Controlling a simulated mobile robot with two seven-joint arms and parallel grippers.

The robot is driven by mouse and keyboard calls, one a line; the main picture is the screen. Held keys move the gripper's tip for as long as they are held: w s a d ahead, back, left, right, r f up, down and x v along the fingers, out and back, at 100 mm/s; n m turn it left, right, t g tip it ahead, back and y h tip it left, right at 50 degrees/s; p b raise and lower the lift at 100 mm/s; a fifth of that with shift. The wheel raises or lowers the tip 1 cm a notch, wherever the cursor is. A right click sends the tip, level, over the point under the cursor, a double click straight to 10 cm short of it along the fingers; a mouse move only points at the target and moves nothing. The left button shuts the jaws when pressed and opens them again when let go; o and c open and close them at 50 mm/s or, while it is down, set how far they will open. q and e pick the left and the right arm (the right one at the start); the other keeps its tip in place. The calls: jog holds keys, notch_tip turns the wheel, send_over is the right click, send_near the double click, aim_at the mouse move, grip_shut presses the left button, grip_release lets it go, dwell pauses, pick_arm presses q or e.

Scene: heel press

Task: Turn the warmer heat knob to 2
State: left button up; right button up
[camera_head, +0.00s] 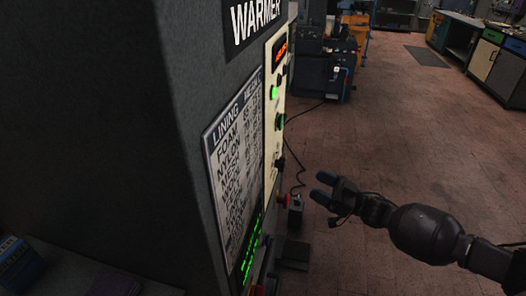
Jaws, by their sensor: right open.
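The dark warmer cabinet (120,110) fills the left of the view, with a "WARMER" sign (257,22) at its top. Its pale control panel (270,150) is seen at a steep angle. The panel carries a red lit display (280,50), a green light (274,92) and small dark knobs, one at mid-height (281,121) and one lower (280,163). I cannot tell which is the heat knob or read its setting. My right gripper (320,187) is open and empty, to the right of the panel's lower part and apart from it. My left gripper is not in view.
A lining chart (232,160) is on the cabinet face, left of the panel. A small box with a red part (295,208) and a black cable are close to my right gripper. A dark machine (325,70) stands behind. The brown floor (400,130) at right is open.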

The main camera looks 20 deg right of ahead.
aim_at(280, 164)
pick_arm(q)
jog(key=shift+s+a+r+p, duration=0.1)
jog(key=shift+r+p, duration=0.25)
jog(key=shift+p, duration=0.25)
pick_arm(e)
jog(key=w+a+r+g+y, duration=0.1)
jog(key=w+a+r+y, duration=0.1)
jog(key=w+a+r, duration=0.2)
jog(key=a+r, duration=0.2)
jog(key=a, duration=0.2)
jog(key=shift+w+a, duration=0.2)
jog(key=shift+w, duration=0.15)
jog(key=c, duration=0.9)
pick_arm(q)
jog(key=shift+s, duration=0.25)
pick_arm(e)
jog(key=shift+f, duration=0.1)
